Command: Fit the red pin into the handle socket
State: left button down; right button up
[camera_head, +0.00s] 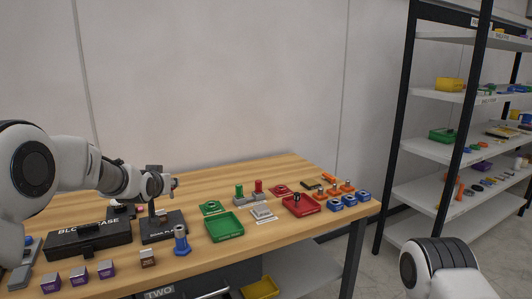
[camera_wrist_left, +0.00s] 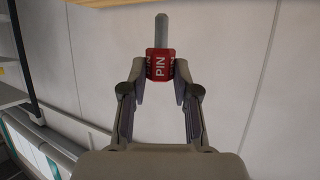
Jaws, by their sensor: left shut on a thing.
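My left gripper (camera_head: 174,184) is raised above the left part of the wooden table. In the left wrist view the left gripper (camera_wrist_left: 160,75) is shut on the red pin (camera_wrist_left: 160,64), a red block lettered PIN with a grey shaft pointing away from the gripper. In the head view the pin is too small to make out clearly. A black labelled base (camera_head: 163,227) with a dark upright post stands below the gripper, apart from it. I cannot tell which part is the handle socket. My right gripper is out of view.
A black case (camera_head: 88,240) stands left of the base, with several purple blocks in front. A blue flanged piece (camera_head: 181,240) stands at the base's front right. A green tray (camera_head: 224,227) and red tray (camera_head: 301,205) sit further right. A shelf rack (camera_head: 462,145) stands beyond the table.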

pick_arm(q)
jog(key=f, duration=0.1)
jog(key=w+f+b, duration=0.1)
jog(key=f, duration=0.1)
jog(key=shift+d+f, duration=0.15)
jog(key=shift+f, duration=0.15)
jog(key=shift+w+f, duration=0.1)
jog(key=shift+f, duration=0.2)
jog(key=b, duration=0.3)
send_over(178, 230)
notch_tip(178, 230, down, 5)
jog(key=shift+f, duration=0.25)
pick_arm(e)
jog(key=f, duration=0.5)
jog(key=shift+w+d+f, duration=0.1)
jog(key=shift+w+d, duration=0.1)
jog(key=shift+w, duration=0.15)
pick_arm(q)
jog(key=shift+r, duration=0.1)
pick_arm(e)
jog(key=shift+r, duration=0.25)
pick_arm(q)
jog(key=shift+f+b, duration=1)
jog(key=shift+f, duration=1.05)
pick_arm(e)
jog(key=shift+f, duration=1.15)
